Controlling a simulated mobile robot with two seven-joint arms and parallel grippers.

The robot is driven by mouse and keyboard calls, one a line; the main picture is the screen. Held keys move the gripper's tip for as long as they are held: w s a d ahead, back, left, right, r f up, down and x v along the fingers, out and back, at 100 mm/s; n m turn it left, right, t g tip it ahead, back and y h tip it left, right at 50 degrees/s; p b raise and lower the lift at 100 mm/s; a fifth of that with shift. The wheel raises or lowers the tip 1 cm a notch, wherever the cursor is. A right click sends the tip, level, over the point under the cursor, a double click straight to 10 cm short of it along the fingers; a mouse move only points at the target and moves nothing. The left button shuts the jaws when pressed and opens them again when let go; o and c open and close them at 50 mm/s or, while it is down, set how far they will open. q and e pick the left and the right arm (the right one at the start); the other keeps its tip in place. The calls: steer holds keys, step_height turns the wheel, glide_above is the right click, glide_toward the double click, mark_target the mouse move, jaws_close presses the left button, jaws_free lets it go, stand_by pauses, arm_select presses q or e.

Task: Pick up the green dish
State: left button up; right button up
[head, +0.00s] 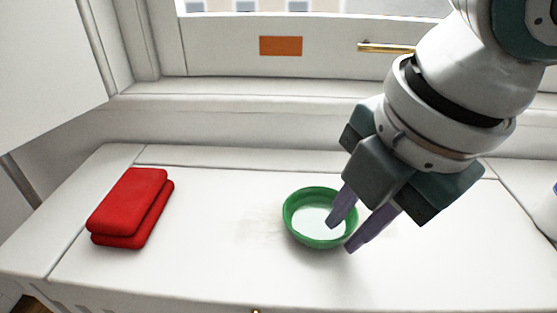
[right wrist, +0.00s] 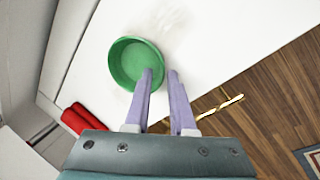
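The green dish (head: 305,224) is a round, shallow bowl, upright on the white surface near the middle of the head view. It also shows in the right wrist view (right wrist: 128,62), and it looks empty. My right gripper (head: 341,236) reaches down over its right side with purple fingers apart. One fingertip appears over the inside of the dish, the other outside the right rim. In the right wrist view, the left finger overlaps the dish and a gap shows between the fingers (right wrist: 161,72). I cannot tell whether either finger touches it. My left gripper is not in view.
Folded red cloths (head: 130,205) lie on the white surface (head: 215,265) at the left. A window frame with a brass handle (head: 385,47) and an orange patch (head: 281,46) is behind. A white object is partly visible at the right edge.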

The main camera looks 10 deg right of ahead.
steer(key=shift+w+f, duration=0.1)
steer(key=shift+f, duration=0.5)
jaws_close()
stand_by(1.0)
